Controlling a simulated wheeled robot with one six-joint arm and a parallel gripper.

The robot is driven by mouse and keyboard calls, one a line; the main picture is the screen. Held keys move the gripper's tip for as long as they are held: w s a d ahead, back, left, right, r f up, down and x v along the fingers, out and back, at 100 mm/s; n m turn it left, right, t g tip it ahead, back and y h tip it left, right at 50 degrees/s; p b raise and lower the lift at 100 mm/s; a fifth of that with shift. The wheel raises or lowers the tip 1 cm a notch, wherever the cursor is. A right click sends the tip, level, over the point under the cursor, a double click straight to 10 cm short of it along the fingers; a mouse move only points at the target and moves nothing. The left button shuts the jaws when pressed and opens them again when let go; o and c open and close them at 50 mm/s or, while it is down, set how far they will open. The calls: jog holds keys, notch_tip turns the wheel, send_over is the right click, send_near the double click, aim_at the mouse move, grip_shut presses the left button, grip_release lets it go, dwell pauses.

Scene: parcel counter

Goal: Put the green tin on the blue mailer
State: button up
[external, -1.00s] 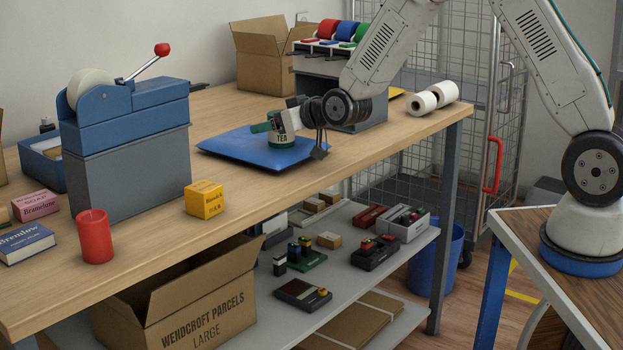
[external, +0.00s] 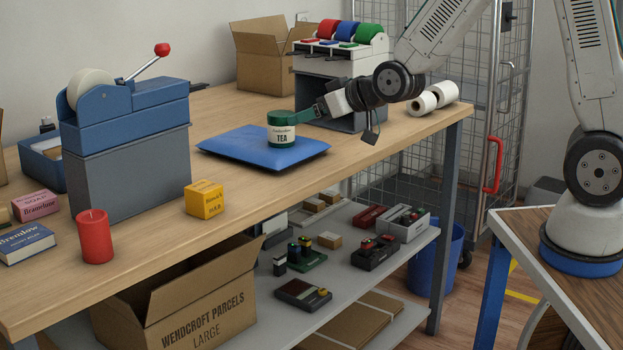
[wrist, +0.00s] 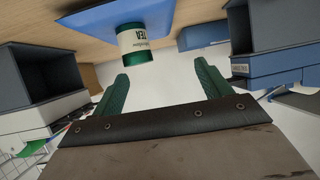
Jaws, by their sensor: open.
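The green tin (external: 281,129), with a pale TEA label, stands upright on the blue mailer (external: 235,146) on the counter. In the wrist view the tin (wrist: 133,42) and the mailer (wrist: 95,22) show near the top, beyond the fingers. My gripper (external: 302,115) is open and empty, just right of the tin in the external view. In the wrist view its two green fingers (wrist: 162,80) stand wide apart with nothing between them.
A blue and grey tape dispenser (external: 125,125) stands left of the mailer. A yellow box (external: 204,199) and a red candle (external: 95,237) are near the front edge. A grey ribbon stand (external: 345,75) and white rolls (external: 432,97) stand at the right. The counter before the mailer is clear.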

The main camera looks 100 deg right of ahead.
jog(key=s+a+r+n+g+y, duration=0.1)
jog(key=s+a+r+y, duration=0.1)
jog(key=a, duration=0.5)
jog(key=s+a+r+n+g+y, duration=0.1)
jog(key=s+a+r+n+y, duration=0.1)
jog(key=a, duration=0.6)
jog(key=s+a+r+n+g+y, duration=0.1)
jog(key=s+a+r+y, duration=0.15)
jog(key=a, duration=0.45)
jog(key=s+a+n+g, duration=0.1)
jog(key=s+a+g, duration=0.1)
jog(key=s, duration=0.5)
jog(key=s+a+r+n+g+y, duration=0.1)
jog(key=s+a, duration=0.4)
jog(key=s, duration=0.2)
jog(key=s+a+n+g, duration=0.2)
jog(key=s+a, duration=0.2)
jog(key=s, duration=0.3)
jog(key=shift+s+r+g+y, duration=0.2)
jog(key=shift+r+g+y, duration=0.1)
jog(key=shift+r+y, duration=0.05)
